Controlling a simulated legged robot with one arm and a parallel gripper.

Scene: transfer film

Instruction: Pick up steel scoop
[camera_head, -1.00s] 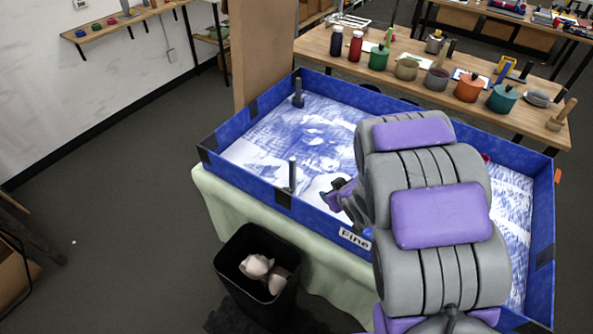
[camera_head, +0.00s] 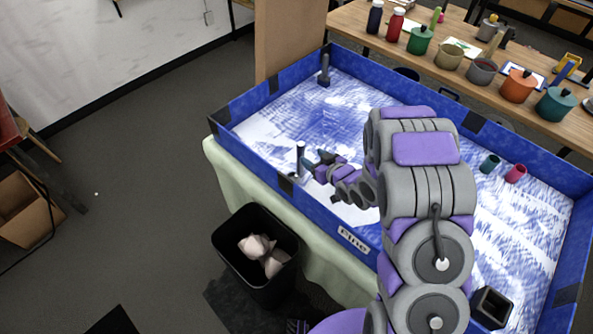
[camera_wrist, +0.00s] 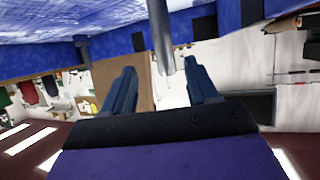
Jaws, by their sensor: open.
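A grey steel post-like handle (camera_head: 300,158), probably the steel scoop, stands upright at the near-left edge of the blue-walled tray (camera_head: 346,232). Its scoop end cannot be made out. My gripper (camera_head: 311,165) is just right of the handle in the head view, with its fingers pointing left toward it. In the wrist view, the steel handle (camera_wrist: 161,30) comes down from the top, ahead of and between the two open fingers (camera_wrist: 160,72). I see no clear contact. A second dark grey upright handle (camera_head: 325,70) stands at the tray's far-left corner.
A black bin (camera_head: 226,262) with crumpled paper stands in front of the tray. Teal (camera_head: 490,163) and pink (camera_head: 515,173) cups and a black square container (camera_head: 491,305) are inside the tray at right. A wooden table (camera_head: 440,75) with pots and bottles is behind.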

